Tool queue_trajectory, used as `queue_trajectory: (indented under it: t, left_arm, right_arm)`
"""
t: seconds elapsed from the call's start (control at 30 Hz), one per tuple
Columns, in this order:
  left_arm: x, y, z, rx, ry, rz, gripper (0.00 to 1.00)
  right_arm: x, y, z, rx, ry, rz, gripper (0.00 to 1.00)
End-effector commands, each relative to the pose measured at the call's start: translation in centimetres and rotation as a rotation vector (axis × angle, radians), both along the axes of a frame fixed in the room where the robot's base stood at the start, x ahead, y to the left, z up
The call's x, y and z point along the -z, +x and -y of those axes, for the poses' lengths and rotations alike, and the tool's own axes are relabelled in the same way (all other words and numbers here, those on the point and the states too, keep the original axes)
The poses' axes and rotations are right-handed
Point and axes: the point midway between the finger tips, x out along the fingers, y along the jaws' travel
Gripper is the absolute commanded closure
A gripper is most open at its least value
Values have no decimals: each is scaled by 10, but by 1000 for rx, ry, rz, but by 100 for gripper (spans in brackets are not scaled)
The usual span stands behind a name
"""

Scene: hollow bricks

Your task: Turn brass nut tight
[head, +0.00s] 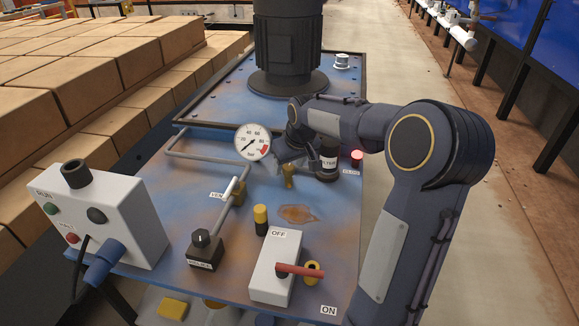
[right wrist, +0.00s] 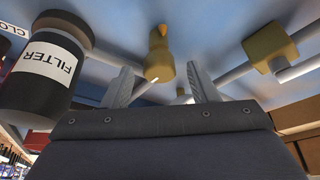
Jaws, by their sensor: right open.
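My right gripper (head: 291,158) reaches down over the blue panel, below the pressure gauge (head: 253,142) and beside the black filter (head: 327,160). In the right wrist view its two fingers (right wrist: 161,85) are spread apart with nothing clasped between them. A brass piece (head: 288,175) stands on the panel just in front of the gripper; it also shows in the right wrist view (right wrist: 159,60), beyond the gap between the fingers. A smaller brass part (right wrist: 183,96) on a pipe lies between the fingers, partly hidden by the gripper body. I cannot tell which is the nut. My left gripper is out of view.
A brass valve (head: 238,192) sits on the grey pipe left of the gripper. The filter canister (right wrist: 48,75) is close beside one finger. A white switch box with a red lever (head: 299,270) and a grey control box (head: 110,215) stand nearer. A brown stain marks the panel.

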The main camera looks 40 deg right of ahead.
Motion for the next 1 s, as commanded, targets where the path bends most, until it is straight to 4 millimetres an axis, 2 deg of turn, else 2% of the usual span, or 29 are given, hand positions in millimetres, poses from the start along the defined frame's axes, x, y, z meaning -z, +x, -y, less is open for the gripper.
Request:
queue_trajectory:
  t: [0.27, 0.6, 1.0]
  left_arm:
    - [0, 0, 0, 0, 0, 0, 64]
    - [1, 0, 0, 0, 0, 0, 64]
    - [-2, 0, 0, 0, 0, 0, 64]
  right_arm:
    - [2, 1, 0, 0, 0, 1, 47]
    - [1, 1, 0, 0, 0, 1, 90]
    - [0, 1, -1, 71, -1, 2, 91]
